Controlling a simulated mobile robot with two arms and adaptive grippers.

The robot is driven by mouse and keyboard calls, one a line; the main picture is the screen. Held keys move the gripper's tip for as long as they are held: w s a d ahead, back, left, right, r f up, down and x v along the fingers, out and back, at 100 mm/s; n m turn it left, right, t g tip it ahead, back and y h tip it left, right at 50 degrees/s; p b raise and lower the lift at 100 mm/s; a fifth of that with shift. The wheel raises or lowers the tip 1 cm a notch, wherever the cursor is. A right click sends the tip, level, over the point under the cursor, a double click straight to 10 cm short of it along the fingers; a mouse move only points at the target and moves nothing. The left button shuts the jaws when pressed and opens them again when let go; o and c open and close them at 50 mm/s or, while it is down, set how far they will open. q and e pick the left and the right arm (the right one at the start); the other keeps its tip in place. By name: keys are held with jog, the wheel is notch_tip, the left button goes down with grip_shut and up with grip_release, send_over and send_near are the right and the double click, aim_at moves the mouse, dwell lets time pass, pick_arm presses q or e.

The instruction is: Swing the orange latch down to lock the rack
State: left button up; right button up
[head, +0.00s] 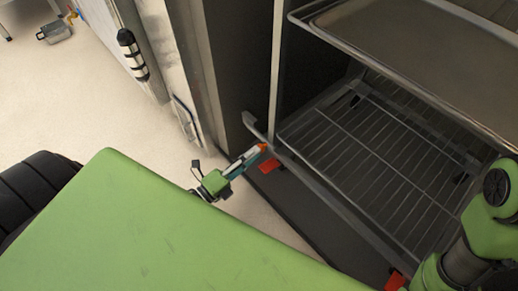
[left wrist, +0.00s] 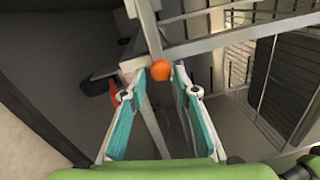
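The orange latch (left wrist: 161,70) shows as a round orange end in the left wrist view, at the rack's frame. In the head view a small orange part of it (head: 263,148) shows at the tip of my left gripper (head: 249,160), by the rack's lower left corner. My left gripper (left wrist: 157,80) is open, with its teal-padded fingers on either side of the latch end. I cannot tell whether a finger touches it. The rack (head: 276,75) stands upright with wire shelves. The rest of the latch is hidden or hard to make out. My right gripper is out of view.
A metal tray (head: 400,45) sits high in the rack, above a lower wire shelf (head: 385,165). Red parts (head: 269,167) show low by the rack's base. A dark panel (head: 238,60) stands left of the rack. Pale floor (head: 70,100) is open at left.

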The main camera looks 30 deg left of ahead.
pick_arm(q)
jog(key=v, duration=0.8)
jog(key=shift+s, duration=0.15)
jog(key=shift+a, duration=0.1)
